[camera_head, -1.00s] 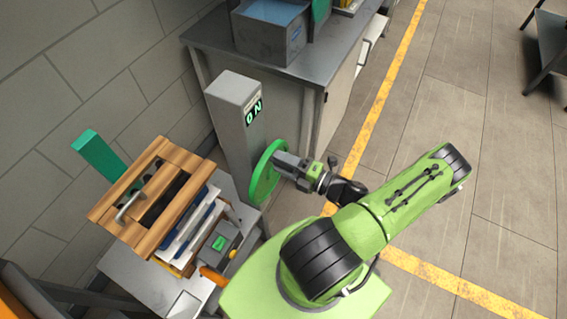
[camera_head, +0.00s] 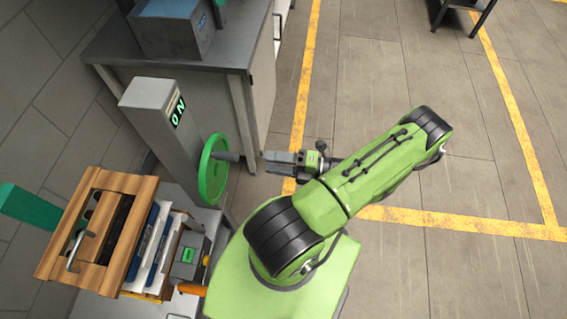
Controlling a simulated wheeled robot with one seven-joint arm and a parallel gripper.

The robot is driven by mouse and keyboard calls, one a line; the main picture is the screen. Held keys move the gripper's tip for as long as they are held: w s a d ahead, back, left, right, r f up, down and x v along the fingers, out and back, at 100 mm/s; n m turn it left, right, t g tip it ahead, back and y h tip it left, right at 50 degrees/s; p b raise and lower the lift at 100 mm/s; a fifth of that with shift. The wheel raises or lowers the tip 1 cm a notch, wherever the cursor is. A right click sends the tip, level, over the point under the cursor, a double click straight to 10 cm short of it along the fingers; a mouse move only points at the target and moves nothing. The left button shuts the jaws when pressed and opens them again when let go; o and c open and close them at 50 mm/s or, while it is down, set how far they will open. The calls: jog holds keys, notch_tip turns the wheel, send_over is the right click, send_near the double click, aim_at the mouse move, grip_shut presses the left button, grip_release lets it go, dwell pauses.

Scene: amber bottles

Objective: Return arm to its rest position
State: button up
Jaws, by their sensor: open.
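My gripper (camera_head: 268,159) is at the end of my green arm, right of the green wheel (camera_head: 206,172). Its fingers point left toward the wheel's grey handle (camera_head: 228,156), with a gap between them. Nothing shows between the fingers. My arm is bent, with its elbow out to the right over the floor.
A workbench (camera_head: 110,48) with a blue-grey bin (camera_head: 175,28) stands behind the post. A wooden box (camera_head: 140,240), blue-and-white items and a small device with a green display (camera_head: 188,254) are at lower left.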

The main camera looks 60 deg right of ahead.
jog(key=shift+v, duration=1.05)
jog(key=shift+w, duration=0.1)
jog(key=w+a+r+n+g, duration=0.55)
jog(key=n+g, duration=0.25)
jog(key=n, duration=0.6)
jog(key=w+a+r+n+g, duration=0.4)
jog(key=r+n+g, duration=0.3)
jog(key=n, duration=0.7)
jog(key=s+a+r+n+t+h, duration=0.1)
jog(key=a+r+n, duration=0.4)
jog(key=n, duration=0.6)
jog(key=s+a+r+n+t+h, duration=0.2)
jog(key=a+r+n+h, duration=0.3)
jog(key=n, duration=0.6)
notch_tip(320, 180, up, 3)
jog(key=shift+s+a+f+t, duration=0.3)
jog(key=shift+s+a, duration=0.25)
jog(key=shift+s, duration=0.2)
